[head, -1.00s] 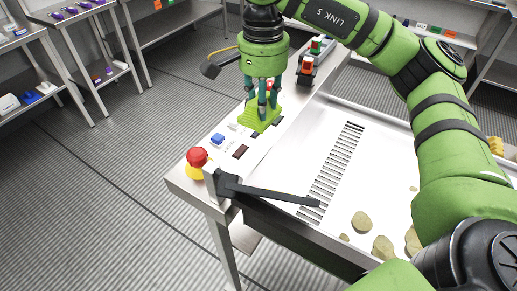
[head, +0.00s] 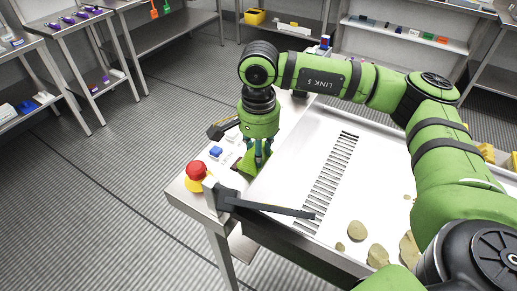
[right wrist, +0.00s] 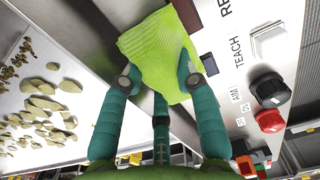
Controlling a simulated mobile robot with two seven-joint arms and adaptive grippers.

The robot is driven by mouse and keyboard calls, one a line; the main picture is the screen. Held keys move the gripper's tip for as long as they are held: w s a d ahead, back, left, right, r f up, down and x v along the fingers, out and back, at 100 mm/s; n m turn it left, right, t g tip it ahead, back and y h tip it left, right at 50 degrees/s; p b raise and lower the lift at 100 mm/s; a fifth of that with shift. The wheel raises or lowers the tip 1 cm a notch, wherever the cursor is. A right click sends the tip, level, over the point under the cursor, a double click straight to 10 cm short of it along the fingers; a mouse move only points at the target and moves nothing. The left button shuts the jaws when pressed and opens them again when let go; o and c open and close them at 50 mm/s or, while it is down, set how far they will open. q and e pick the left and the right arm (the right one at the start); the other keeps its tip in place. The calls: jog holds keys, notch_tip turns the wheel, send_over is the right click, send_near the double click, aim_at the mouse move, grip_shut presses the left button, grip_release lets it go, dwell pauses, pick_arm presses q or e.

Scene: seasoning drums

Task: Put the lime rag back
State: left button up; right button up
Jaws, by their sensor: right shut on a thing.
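The lime rag (right wrist: 158,52) hangs between the teal fingers of my right gripper (right wrist: 158,82) in the right wrist view. It is crumpled and ribbed, and the fingers are shut on it. In the head view my right gripper (head: 257,158) points down over the control panel strip at the table's left edge, with the rag (head: 246,164) at its fingertips. The gripper hides part of the panel. I cannot tell whether the rag touches the surface. My left gripper is not in view.
A red mushroom button (head: 196,170) on a yellow base and a dark bar (head: 265,207) stand close in front of the rag. A blue button (head: 215,152) is to its left. The steel tray (head: 290,165) has a slotted strip and several tan slices (head: 357,231).

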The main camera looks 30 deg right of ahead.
jog(key=shift+f, duration=0.15)
jog(key=o, duration=1)
jog(key=shift+r, duration=0.3)
jog(key=shift+w+r, duration=0.1)
jog(key=shift+r, duration=0.2)
notch_tip(320, 180, up, 11)
jog(key=b, duration=0.2)
jog(key=shift+r+b, duration=0.15)
jog(key=shift+b, duration=0.2)
